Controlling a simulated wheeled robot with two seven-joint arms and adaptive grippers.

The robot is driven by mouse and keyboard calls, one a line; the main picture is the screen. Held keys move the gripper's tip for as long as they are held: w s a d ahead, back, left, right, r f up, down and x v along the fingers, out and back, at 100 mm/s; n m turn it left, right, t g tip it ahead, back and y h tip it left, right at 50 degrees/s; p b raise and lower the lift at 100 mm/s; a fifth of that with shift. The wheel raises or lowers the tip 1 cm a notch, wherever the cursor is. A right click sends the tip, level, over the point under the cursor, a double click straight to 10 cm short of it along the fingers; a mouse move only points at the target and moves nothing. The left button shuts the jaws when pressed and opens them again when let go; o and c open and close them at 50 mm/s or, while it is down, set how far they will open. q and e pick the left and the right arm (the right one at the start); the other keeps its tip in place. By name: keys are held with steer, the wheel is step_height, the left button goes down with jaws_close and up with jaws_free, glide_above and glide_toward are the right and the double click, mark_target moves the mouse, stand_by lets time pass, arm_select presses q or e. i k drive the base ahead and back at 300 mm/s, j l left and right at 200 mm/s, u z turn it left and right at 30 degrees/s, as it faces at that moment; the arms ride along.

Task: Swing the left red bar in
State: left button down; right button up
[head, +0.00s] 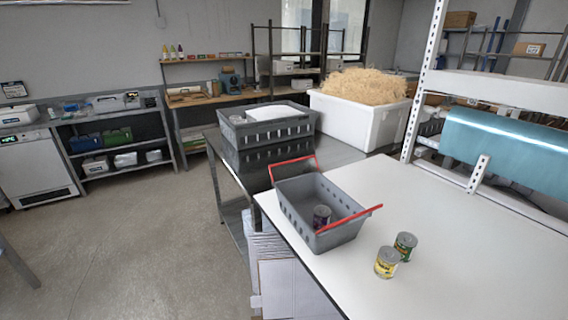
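A grey plastic basket (291,197) with slotted walls stands near the left edge of the white table. Its left red bar (293,159) stands raised at the far left end, above the rim and apart from the basket's opening. The other red bar (350,220) lies low along the near right end, at about rim height, and one end sticks out past the corner. A can (322,216) stands inside the basket. Neither of my grippers is in view.
Two cans, one yellow-labelled (387,262) and one green-labelled (405,246), stand on the white table (465,235) right of the basket. Behind are another grey crate (268,128) and a white bin of shredded filling (355,122). A metal rack post (420,80) rises at right.

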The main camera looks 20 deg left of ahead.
mark_target(309, 157)
steer(key=i+j, duration=0.15)
steer(key=j, duration=0.25)
steer(key=i+j, duration=0.1)
steer(key=j, duration=0.25)
steer(key=i+j+z, duration=0.1)
steer(key=j, duration=0.3)
steer(key=i+j, duration=0.15)
steer(key=j, duration=0.25)
steer(key=i+j, duration=0.1)
steer(key=j, duration=0.3)
